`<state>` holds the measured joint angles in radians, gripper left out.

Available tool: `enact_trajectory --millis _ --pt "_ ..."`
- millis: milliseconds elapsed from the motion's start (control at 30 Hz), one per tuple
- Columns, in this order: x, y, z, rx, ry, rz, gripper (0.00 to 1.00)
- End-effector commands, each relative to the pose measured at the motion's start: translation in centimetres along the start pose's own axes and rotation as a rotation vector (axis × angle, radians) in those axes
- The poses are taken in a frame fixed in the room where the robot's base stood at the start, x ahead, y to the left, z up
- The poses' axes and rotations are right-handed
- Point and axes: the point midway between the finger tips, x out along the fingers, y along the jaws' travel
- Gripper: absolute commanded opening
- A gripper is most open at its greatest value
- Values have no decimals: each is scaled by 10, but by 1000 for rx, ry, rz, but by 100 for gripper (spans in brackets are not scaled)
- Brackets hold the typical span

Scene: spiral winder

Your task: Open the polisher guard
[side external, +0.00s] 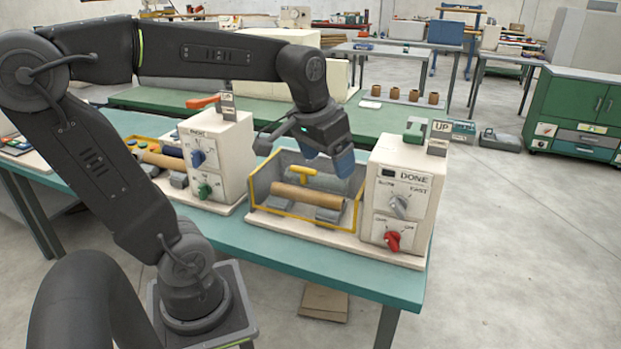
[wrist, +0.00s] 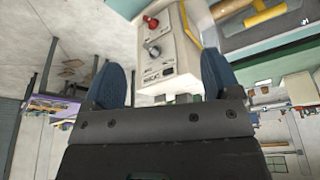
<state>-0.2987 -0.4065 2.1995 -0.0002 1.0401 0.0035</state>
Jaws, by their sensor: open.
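The right machine on the teal bench has a yellow-edged guard (side external: 292,226) around a bay with a tan roller (side external: 308,195). A yellow T-shaped handle (side external: 303,174) shows above the roller. The guard appears lowered in front of the roller. The machine's cream control box (side external: 402,203) has a grey knob, a red knob and a panel reading DONE. My gripper (side external: 328,163) is open and empty, with blue fingers above the back right of the bay, beside the box. In the wrist view the open fingers (wrist: 163,82) frame the control box (wrist: 166,50).
A second machine (side external: 215,160) with blue and green knobs stands to the left. A green bench (side external: 240,112) lies behind.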

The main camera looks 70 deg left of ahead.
Motion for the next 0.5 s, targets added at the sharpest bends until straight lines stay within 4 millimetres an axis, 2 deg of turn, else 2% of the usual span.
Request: enact_trajectory --millis 33,100,200,300,400,500 --pt "6 -22 -20 -72 -46 -21 88" --pt "14 -52 -43 -159 -103 -42 94" --pt "27 -99 -66 -277 -176 -62 100" --pt "39 -141 -80 -373 -236 -71 100" --pt "48 -172 -85 -441 -276 -74 100" --pt "54 -189 -87 -477 -298 -75 100"
